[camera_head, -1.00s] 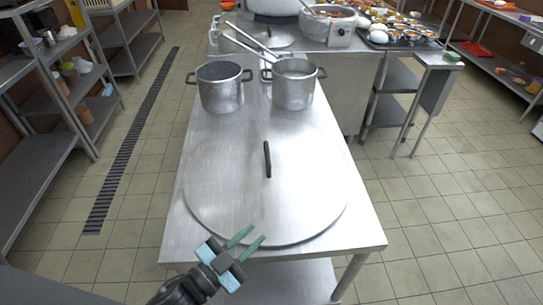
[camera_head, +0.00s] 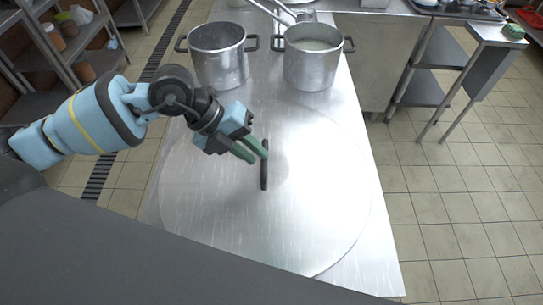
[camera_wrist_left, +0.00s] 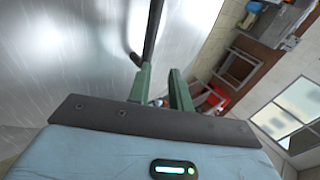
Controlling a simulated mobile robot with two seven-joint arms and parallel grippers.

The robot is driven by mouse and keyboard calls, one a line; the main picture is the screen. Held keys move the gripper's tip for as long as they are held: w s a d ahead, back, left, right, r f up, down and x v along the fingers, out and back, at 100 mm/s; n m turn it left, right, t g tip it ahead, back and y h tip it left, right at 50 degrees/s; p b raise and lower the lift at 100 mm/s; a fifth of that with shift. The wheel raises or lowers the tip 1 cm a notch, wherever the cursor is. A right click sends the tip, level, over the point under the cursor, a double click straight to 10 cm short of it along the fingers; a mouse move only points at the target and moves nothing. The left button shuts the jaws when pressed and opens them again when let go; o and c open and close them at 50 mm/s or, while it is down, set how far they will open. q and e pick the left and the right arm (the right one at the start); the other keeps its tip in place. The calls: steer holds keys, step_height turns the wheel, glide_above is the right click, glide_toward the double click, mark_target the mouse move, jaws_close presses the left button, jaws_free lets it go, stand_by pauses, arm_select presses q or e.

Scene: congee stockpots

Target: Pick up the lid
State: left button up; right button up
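The lid (camera_head: 320,200) is a wide, flat, round metal disc lying on the steel table. Its dark bar handle (camera_head: 264,178) stands up at its middle. My left gripper (camera_head: 259,157) has its green fingers apart, right at the far part of the handle. In the left wrist view, the handle (camera_wrist_left: 154,28) runs down close to the tip of the left-hand finger of the gripper (camera_wrist_left: 161,72). I cannot tell whether they touch or whether the handle is between the fingers. My right gripper is not in view.
Two metal pots, one at left (camera_head: 219,62) and one at right (camera_head: 309,62), stand on the table (camera_head: 375,255) beyond the lid. A counter and a small side stand (camera_head: 490,50) are at the back right. Shelves are at the left. The floor at right is clear.

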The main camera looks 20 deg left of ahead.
mark_target(265, 167)
arm_select(q)
steer(key=shift+w+a+f+y, duration=0.25)
steer(key=shift+w+f, duration=0.1)
steer(key=shift+w, duration=0.15)
steer(key=shift+w+a+f+y, duration=0.25)
steer(key=shift+w+f, duration=0.1)
steer(key=shift+w, duration=0.15)
steer(key=shift+w+a+x, duration=0.1)
steer(key=shift+w+x, duration=0.05)
steer(key=shift+x, duration=1.25)
steer(key=shift+w+a+x, duration=0.15)
steer(key=shift+x, duration=1.25)
steer(key=shift+f, duration=0.1)
steer(key=shift+c, duration=0.3)
jaws_close()
steer(key=shift+d, duration=0.1)
